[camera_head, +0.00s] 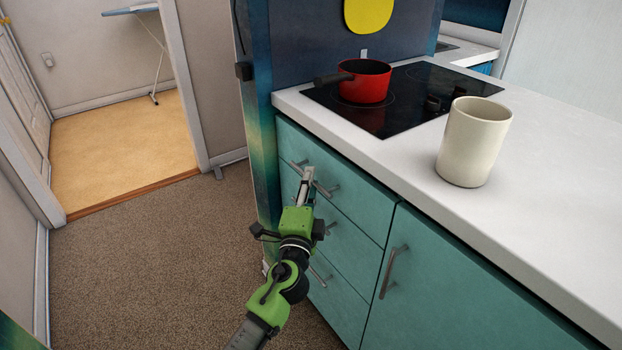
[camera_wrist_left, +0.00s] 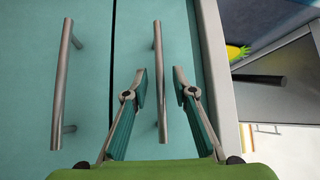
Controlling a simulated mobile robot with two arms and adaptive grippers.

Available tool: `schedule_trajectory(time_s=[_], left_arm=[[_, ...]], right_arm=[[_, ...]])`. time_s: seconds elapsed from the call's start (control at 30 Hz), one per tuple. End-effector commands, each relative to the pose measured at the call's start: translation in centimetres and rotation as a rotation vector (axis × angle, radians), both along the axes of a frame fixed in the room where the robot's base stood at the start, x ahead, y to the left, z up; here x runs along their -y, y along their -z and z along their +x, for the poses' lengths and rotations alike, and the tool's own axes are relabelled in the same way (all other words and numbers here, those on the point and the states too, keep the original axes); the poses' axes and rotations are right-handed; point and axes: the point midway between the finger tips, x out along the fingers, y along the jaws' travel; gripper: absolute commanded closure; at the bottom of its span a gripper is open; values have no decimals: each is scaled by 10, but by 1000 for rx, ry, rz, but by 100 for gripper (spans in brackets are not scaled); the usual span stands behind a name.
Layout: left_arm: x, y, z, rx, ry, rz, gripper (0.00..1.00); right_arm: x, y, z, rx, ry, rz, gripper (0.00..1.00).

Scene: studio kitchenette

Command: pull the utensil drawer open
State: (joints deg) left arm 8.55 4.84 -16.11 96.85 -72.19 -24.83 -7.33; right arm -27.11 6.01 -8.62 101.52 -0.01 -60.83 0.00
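The top teal drawer (camera_head: 352,192) sits under the counter, its front flush with the cabinet, so it is closed. I cannot read a label saying it is the utensil drawer. Its metal bar handle (camera_head: 325,190) is partly covered by my left gripper (camera_head: 309,174). In the left wrist view this handle (camera_wrist_left: 158,48) runs between the two spread fingers of the left gripper (camera_wrist_left: 159,75), with a gap on each side. The left gripper is open and holds nothing. My right gripper is in neither view.
Lower drawers, one handle (camera_wrist_left: 62,80) visible in the wrist view, and a cabinet door handle (camera_head: 393,272) are nearby. Carpet (camera_head: 150,260) at left is clear.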

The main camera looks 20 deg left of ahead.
Motion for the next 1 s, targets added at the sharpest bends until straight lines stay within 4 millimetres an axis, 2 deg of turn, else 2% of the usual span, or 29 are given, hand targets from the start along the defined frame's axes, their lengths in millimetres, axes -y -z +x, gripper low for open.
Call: schedule_trajectory(time_s=[0.13,0.43,0.53,0.83,1.0], left_arm=[[-1,-1,10,0,0,0,75],[-2,-1,11,0,0,-1,75],[-2,-1,11,0,0,-1,100],[-4,-1,11,-1,0,0,100],[-20,0,10,-3,-3,1,100]], right_arm=[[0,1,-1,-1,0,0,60],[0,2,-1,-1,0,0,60],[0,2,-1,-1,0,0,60],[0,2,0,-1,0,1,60],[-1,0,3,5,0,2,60]])
